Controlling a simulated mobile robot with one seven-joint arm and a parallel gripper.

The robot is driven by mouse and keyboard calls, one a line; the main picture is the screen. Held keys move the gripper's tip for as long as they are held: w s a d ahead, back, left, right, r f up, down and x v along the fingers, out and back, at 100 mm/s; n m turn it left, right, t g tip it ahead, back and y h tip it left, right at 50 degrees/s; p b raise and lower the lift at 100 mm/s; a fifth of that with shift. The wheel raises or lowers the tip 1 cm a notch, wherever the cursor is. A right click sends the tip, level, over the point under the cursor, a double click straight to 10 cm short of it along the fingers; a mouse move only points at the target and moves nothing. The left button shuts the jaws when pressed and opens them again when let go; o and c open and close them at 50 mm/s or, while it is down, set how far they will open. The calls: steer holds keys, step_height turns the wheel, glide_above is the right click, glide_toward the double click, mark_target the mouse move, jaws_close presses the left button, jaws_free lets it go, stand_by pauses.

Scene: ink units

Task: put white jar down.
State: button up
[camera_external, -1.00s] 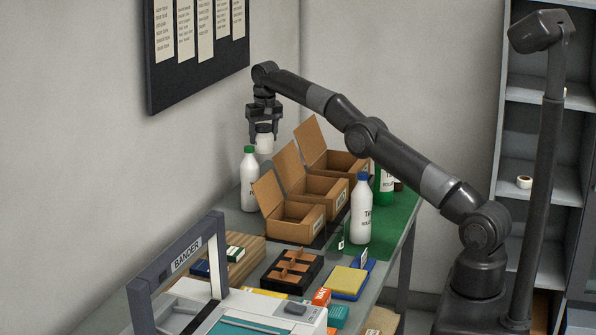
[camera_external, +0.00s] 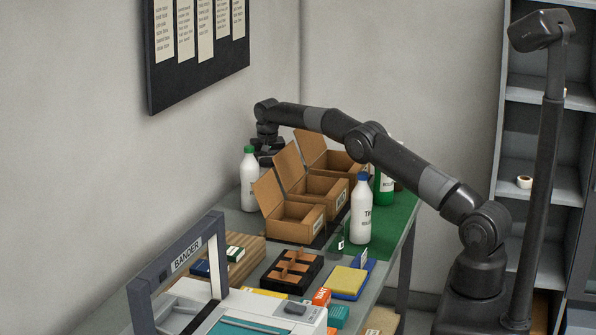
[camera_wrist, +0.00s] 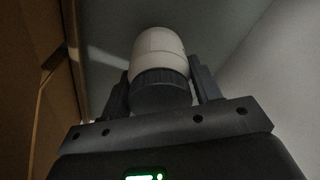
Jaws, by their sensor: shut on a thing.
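The white jar (camera_wrist: 160,48) is between the two fingers of my gripper (camera_wrist: 161,88) in the wrist view, its dark ribbed lid toward the camera. My gripper is shut on it. In the external view my gripper (camera_external: 267,153) is low behind the open cardboard boxes, beside the green-capped white bottle. The jar is hidden there by the boxes and gripper. In the wrist view the grey bench surface (camera_wrist: 108,35) lies beyond the jar; I cannot tell whether the jar touches it.
Open cardboard boxes (camera_external: 297,222) stand just in front of my gripper. A green-capped white bottle (camera_external: 249,186) is close on its left. The wall rises behind. A blue-capped bottle (camera_external: 361,215) and a black divided tray (camera_external: 291,272) stand nearer the front.

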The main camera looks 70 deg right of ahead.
steer(key=shift+f, duration=1.2)
steer(key=shift+f, duration=0.1)
steer(key=o, duration=1.1)
steer(key=shift+f, duration=0.1)
steer(key=shift+o, duration=0.2)
